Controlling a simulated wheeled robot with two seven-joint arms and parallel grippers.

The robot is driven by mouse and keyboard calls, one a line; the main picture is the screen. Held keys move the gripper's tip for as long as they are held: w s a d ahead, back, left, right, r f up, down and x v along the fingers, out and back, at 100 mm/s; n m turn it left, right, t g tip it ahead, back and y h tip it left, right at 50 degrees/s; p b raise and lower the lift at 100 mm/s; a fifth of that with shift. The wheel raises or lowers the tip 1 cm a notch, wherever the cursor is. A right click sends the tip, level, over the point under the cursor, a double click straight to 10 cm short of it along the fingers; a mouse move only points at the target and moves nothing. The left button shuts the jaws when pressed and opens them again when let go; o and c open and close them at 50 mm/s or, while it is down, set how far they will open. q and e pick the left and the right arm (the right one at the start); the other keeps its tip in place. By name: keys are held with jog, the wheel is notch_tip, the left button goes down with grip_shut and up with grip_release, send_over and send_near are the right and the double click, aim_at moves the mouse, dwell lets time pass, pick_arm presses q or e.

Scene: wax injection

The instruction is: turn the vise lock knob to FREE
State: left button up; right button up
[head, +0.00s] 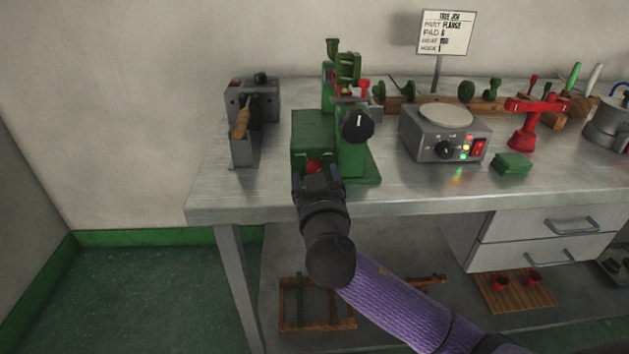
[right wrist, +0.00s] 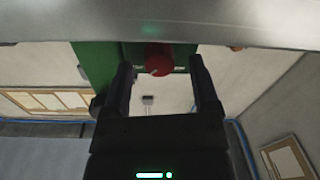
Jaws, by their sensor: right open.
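The green machine (head: 318,137) stands near the front edge of the bench. A red round knob (head: 314,167) is low on its front, partly hidden by my right gripper (head: 318,180). A black dial (head: 357,124) with a white pointer mark, near vertical, is on its right side. I see no readable FREE label. In the right wrist view, the red knob (right wrist: 158,60) appears between the open fingertips (right wrist: 160,72), with gaps on both sides. Whether the tips reach around it is unclear. The right gripper holds nothing. My left gripper is not in view.
A grey device with a wooden handle (head: 241,122) stands left of the machine. The bench's left front corner (head: 215,200) is clear.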

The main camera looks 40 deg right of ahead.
jog(key=shift+w+d, duration=0.2)
jog(key=shift+w, duration=0.05)
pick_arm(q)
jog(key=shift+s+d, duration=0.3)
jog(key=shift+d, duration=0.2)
pick_arm(e)
jog(key=c, duration=0.5)
grip_shut()
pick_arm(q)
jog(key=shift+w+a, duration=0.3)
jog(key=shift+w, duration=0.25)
